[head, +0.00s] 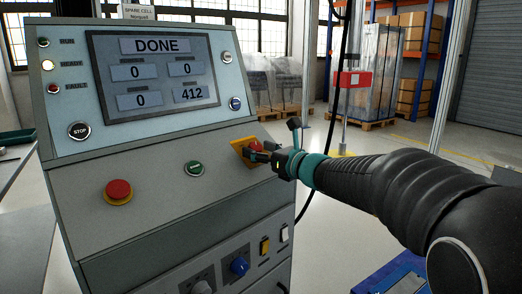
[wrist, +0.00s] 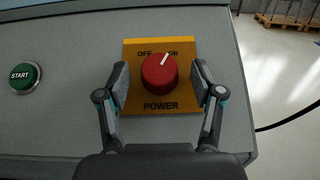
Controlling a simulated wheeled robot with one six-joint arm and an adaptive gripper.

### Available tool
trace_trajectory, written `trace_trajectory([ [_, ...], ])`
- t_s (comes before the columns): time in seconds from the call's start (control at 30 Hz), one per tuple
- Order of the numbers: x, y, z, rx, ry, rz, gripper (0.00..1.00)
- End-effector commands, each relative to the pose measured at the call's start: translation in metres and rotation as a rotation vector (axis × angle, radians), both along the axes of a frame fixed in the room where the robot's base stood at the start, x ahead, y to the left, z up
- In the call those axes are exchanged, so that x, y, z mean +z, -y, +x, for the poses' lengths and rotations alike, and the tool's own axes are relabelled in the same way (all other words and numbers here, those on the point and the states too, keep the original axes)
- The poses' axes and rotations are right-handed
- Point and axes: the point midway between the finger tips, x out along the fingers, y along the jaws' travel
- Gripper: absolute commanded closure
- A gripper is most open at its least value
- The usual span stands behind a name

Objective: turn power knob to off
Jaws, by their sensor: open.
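The red power knob (wrist: 157,76) sits on a yellow plate (wrist: 132,102) marked OFF, ON and POWER. Its white pointer line tilts up and slightly right, toward the ON side. My gripper (wrist: 160,73) is open, with one finger on each side of the knob and a visible gap on both sides. In the head view my gripper (head: 262,155) is at the yellow plate (head: 238,147) on the right of the console front and partly hides the knob.
A green START button (wrist: 25,77) is left of the plate. The console (head: 150,215) also carries a red mushroom button (head: 118,189), a blue knob (head: 239,266) and a screen (head: 155,75) reading DONE. A black cable (head: 336,100) hangs right of the console.

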Motion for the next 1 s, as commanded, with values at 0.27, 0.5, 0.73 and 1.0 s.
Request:
trace_trajectory([
  [0.27, 0.0, 0.0003, 0.0, 0.0, 0.0, 0.0, 0.53],
  [0.5, 0.0, 0.0006, 0.0001, -0.001, 0.0, 0.0, 0.93],
  [0.73, 0.0001, 0.0019, 0.0009, 0.021, 0.011, -0.011, 0.93],
  [1.0, 0.0008, 0.0046, 0.0042, 0.138, 0.065, -0.063, 0.93],
])
